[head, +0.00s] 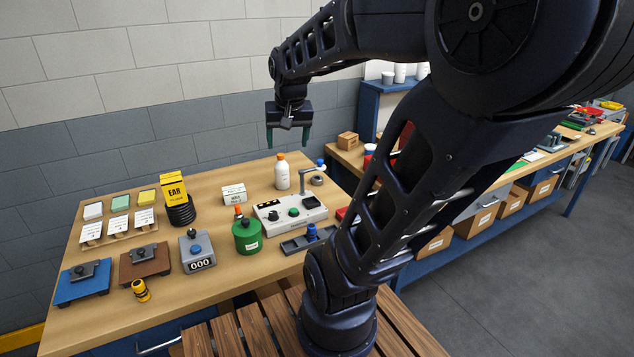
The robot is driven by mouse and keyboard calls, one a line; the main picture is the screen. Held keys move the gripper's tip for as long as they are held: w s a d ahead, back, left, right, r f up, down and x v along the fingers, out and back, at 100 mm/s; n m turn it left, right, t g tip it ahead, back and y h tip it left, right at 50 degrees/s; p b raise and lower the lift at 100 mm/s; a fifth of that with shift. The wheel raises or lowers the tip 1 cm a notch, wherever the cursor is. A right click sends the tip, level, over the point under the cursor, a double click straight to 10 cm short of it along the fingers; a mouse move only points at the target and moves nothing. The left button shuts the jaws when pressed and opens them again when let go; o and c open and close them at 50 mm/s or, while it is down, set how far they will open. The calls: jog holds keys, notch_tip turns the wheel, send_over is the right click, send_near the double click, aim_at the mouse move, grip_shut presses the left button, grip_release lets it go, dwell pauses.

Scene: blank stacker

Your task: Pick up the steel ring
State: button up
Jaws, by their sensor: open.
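My gripper (288,137) hangs at the upper middle of the head view. Its two green fingers point down, spread apart with nothing between them, well above the back of the wooden workbench (215,275). I cannot pick out a steel ring with certainty. A small dark grey round piece (317,180) lies by the bent post of a white-topped control box (290,213), but it is too small to tell if it is a ring. A stack of black rings or discs (181,214) stands at the back left by a yellow ear-plug box (173,188). My gripper touches none of these.
A white bottle with an orange cap (282,172) stands below my gripper. A green can (247,236), a grey counter (197,251), blue (82,283) and brown (145,262) fixtures and a yellow-black piece (141,290) stand nearer. My arm hides the bench's right side.

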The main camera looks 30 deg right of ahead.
jog(key=w+d+f+m+g, duration=0.15)
jog(key=w+d+m, duration=0.3)
jog(key=w, duration=0.55)
jog(key=m+g, duration=0.2)
jog(key=m, duration=0.7)
send_over(317, 177)
jog(key=shift+y, duration=0.3)
jog(key=f, duration=2.4)
jog(key=shift+w+f, duration=0.2)
jog(key=shift+f, duration=0.15)
jog(key=shift+s+a+f, duration=0.1)
jog(key=shift+s+f, duration=0.1)
jog(key=shift+f, duration=1.15)
jog(key=shift+s+f, duration=0.2)
jog(key=shift+f, duration=1.15)
jog(key=c, duration=1.2)
